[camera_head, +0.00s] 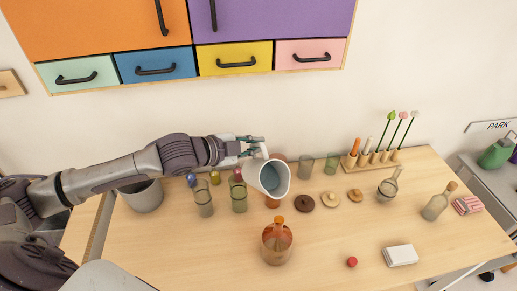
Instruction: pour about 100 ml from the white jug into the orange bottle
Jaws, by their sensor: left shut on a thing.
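The white jug (281,184) is in the air above the middle of the table, tilted with its open mouth facing the camera and greyish inside. My left gripper (256,148) is shut on the jug near its upper left side; the exact grip is partly hidden. The orange bottle (277,246), round and see-through with an orange neck, stands upright on the table in front of and below the jug, apart from it. No stream between them shows. My right gripper is not in view.
Greenish glasses (204,198) stand left of the jug, and a grey bucket (143,197) is farther left. Round wooden discs (329,199), a flask (387,190) and a stoppered bottle (436,207) are right. A red ball (352,262) and white box (401,255) lie at front right.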

